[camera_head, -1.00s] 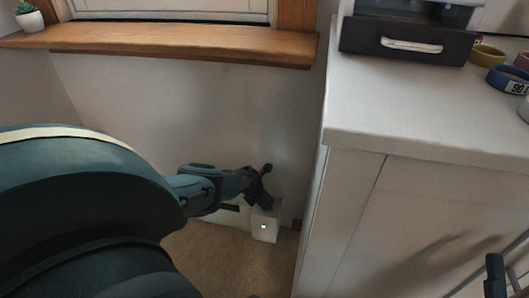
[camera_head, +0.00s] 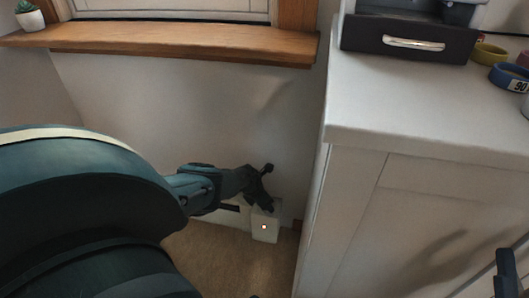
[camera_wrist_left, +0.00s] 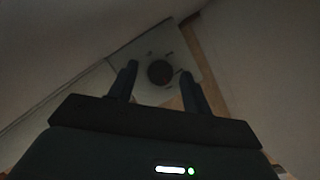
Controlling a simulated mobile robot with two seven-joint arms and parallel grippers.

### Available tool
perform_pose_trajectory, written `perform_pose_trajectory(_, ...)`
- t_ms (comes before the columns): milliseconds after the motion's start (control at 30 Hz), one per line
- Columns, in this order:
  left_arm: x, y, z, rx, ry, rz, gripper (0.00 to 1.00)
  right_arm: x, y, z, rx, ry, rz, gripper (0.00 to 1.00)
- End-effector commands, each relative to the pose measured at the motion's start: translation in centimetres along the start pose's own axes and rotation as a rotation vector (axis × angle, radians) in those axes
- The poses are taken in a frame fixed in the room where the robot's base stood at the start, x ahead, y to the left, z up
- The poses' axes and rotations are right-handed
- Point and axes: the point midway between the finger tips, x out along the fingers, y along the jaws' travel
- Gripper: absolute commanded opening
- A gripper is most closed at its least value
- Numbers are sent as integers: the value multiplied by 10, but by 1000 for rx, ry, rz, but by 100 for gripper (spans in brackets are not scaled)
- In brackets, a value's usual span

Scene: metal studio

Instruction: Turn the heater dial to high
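The heater (camera_head: 264,230) is a small white box low by the wall, left of the cabinet. The fingers of my left gripper (camera_wrist_left: 160,74) are apart, one on each side of the dial. I cannot tell whether they touch it. Part of my right gripper (camera_head: 506,272) shows at the lower right edge.
A white cabinet (camera_head: 345,200) stands close to the right of the heater. A wooden window sill (camera_head: 160,40) runs above. A dark drawer unit (camera_head: 408,42) and coloured rings (camera_head: 487,53) are on the cabinet top. Carpet (camera_head: 215,255) lies below.

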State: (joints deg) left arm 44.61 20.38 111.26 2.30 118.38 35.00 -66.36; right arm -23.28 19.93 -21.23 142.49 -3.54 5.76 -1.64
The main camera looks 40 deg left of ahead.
Motion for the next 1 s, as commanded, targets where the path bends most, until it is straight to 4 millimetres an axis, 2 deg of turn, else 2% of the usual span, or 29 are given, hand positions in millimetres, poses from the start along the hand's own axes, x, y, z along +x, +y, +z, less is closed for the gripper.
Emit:
perform_pose_trajectory(233,-1,0,0,0,1,-1,49,0,0,0,5,-6,1,36)
perform_pose_trajectory(367,-9,0,1,0,1,-1,49,-1,0,0,31,-44,8,36)
perform_pose_trajectory(600,-38,0,3,0,2,0,49,-26,-19,24,186,-298,36,36)
perform_pose_trajectory(1000,-94,0,2,-1,2,-1,49,-30,-6,20,22,-411,36,36)
